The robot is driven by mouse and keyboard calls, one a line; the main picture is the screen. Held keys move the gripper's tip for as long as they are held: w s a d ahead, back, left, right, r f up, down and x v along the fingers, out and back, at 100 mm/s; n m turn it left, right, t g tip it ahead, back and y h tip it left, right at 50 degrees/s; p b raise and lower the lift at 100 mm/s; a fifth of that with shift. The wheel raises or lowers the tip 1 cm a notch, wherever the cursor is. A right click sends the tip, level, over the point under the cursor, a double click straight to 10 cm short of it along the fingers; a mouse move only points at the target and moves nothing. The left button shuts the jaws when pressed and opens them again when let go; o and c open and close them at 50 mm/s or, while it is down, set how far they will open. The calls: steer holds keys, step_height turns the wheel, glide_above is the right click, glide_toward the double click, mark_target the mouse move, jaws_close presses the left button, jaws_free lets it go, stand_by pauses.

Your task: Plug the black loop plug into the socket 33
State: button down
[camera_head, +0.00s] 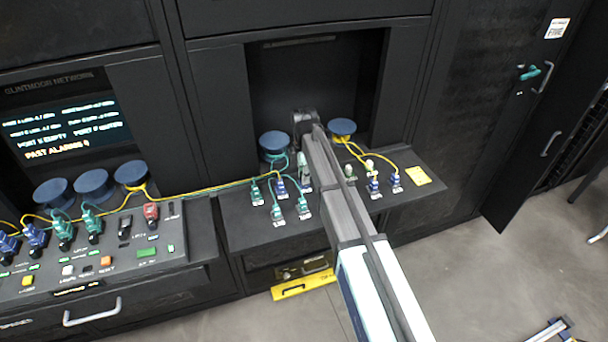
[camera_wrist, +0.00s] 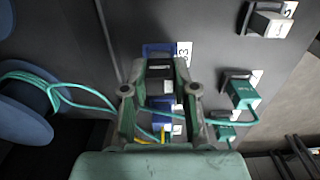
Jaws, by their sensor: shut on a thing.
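In the wrist view my gripper (camera_wrist: 160,92) is shut on the black loop plug (camera_wrist: 160,74), which sits between the two fingers. A blue-framed socket (camera_wrist: 158,48) lies just beyond the plug, with a white label at its right that seems to read 33. The plug's end overlaps the blue frame, and I cannot tell whether it is seated or only in front. In the head view my gripper (camera_head: 304,175) is low over the sloped panel, partly hidden by my arm. The plug cannot be made out there.
Teal plugs (camera_wrist: 241,92) with cables stand close to the right of my gripper, and blue plugs show below it. A teal cable crosses by the fingers from a blue spool (camera_wrist: 25,108). In the head view, more cabled plugs (camera_head: 374,186) stand right of my arm, near a yellow note (camera_head: 418,175).

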steer(key=shift+f, duration=0.5)
steer(key=c, duration=0.8)
jaws_free()
step_height(320, 180, up, 12)
steer(key=shift+r, duration=0.1)
